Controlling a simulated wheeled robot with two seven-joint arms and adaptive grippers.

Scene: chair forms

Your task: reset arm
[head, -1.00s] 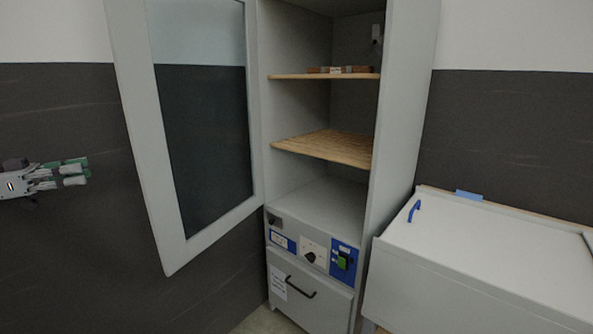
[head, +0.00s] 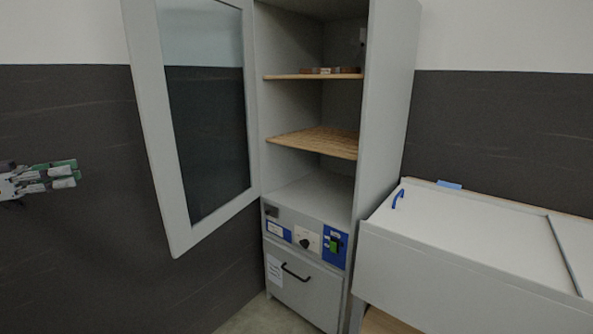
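My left gripper (head: 62,177) shows at the left edge of the head view, in front of the dark wall and left of the open cabinet door. Its fingers point right. They look close to each other, but the view is too small to tell whether they are open or shut. I see nothing held between them. It is well apart from the cabinet and touches nothing that I can see. My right gripper is not in view.
A tall grey cabinet (head: 385,130) stands ahead, its glazed door (head: 180,215) swung open to the left. Wooden shelves (head: 318,142) show inside, with brown items (head: 330,71) on the upper one. A white-topped bench (head: 470,225) with a blue handle (head: 398,198) stands at right.

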